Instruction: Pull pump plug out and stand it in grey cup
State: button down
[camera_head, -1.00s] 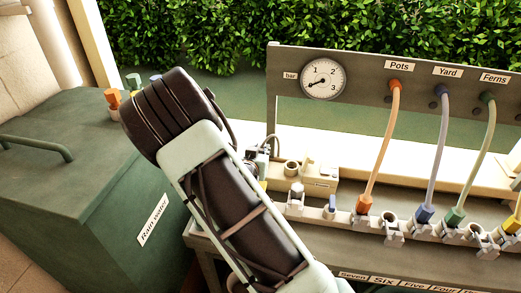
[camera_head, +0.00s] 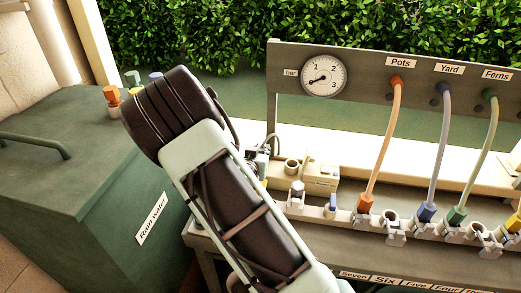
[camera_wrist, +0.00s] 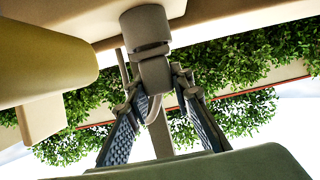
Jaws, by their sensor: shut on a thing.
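My gripper (camera_wrist: 157,92) is shut on a grey-beige piece, the pump plug (camera_wrist: 156,76), in the wrist view. The plug is in line with a round grey-beige holder (camera_wrist: 146,24), with a narrow notch or gap between them. I cannot tell whether this holder is the pump socket or the grey cup, nor whether the plug touches it. In the head view my arm hides most of the gripper and the plug. A beige box (camera_head: 322,180), perhaps the pump, stands just right of the arm, beside a short open round cup (camera_head: 291,166).
Orange (camera_head: 380,150), lilac (camera_head: 439,150) and green (camera_head: 480,150) hoses run from the labelled panel to the front rail. A pressure gauge (camera_head: 323,76) sits on the panel. The green rain water tank (camera_head: 100,150) fills the left. A yellow rounded body (camera_wrist: 45,62) is close in the wrist view.

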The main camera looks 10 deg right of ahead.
jog(key=shift+f, duration=0.2)
jog(key=c, duration=2)
grip_release()
jog(key=shift+s, duration=0.1)
jog(key=shift+p+v, duration=1.55)
jog(key=shift+v, duration=3.9)
jog(key=shift+a+r, duration=0.1)
jog(key=shift+r, duration=0.05)
